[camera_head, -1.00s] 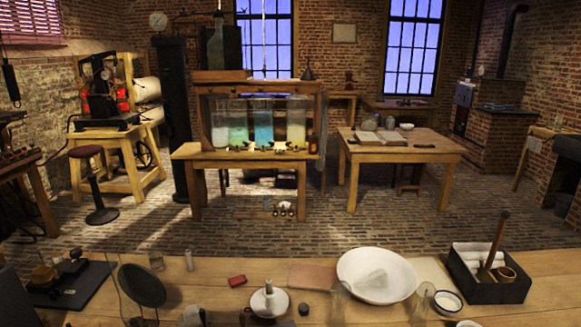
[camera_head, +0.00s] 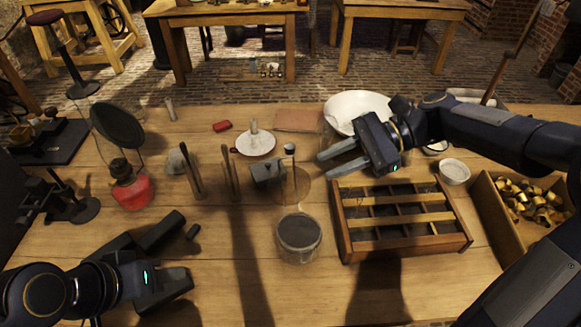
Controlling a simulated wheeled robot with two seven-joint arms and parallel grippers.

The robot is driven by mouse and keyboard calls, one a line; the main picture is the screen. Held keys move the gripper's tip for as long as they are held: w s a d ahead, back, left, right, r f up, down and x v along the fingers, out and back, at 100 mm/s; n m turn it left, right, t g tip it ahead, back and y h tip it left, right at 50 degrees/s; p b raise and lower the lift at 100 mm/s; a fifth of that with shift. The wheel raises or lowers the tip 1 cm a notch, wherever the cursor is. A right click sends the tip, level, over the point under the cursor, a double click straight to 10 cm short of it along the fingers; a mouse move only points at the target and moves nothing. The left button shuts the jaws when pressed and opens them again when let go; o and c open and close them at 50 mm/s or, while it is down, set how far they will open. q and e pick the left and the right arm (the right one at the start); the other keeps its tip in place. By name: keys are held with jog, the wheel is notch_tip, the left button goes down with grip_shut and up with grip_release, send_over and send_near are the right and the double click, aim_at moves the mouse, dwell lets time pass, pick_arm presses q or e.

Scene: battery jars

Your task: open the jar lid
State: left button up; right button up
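A round jar (camera_head: 299,237) stands on the front middle of the wooden table in the head view. Its top is dark grey and looks covered by a flat lid, though the edge between lid and glass is hard to make out. My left gripper (camera_head: 187,248) is at the lower left, fingers spread, empty, pointing right, well left of the jar. My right gripper (camera_head: 327,164) is above the table behind the jar, pointing left. Its two fingers are apart with nothing visible between them. Neither gripper touches the jar.
A slatted wooden crate (camera_head: 345,230) stands close to the jar's right. A box of brass pieces (camera_head: 490,215) is further right. Behind the jar are a small grey device (camera_head: 268,172) and a white bowl (camera_head: 350,104). A red-based lamp (camera_head: 133,190) stands left.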

aim_at(287, 157)
jog(key=w+a+f+m+g+y+b, duration=0.2)
jog(key=w+f+m+y, duration=0.2)
jog(key=w, duration=0.4)
jog(key=x, duration=0.7)
jog(key=shift+s+a+f, duration=0.15)
jog(key=shift+s+a, duration=0.05)
jog(key=shift+s, duration=0.15)
grip_shut()
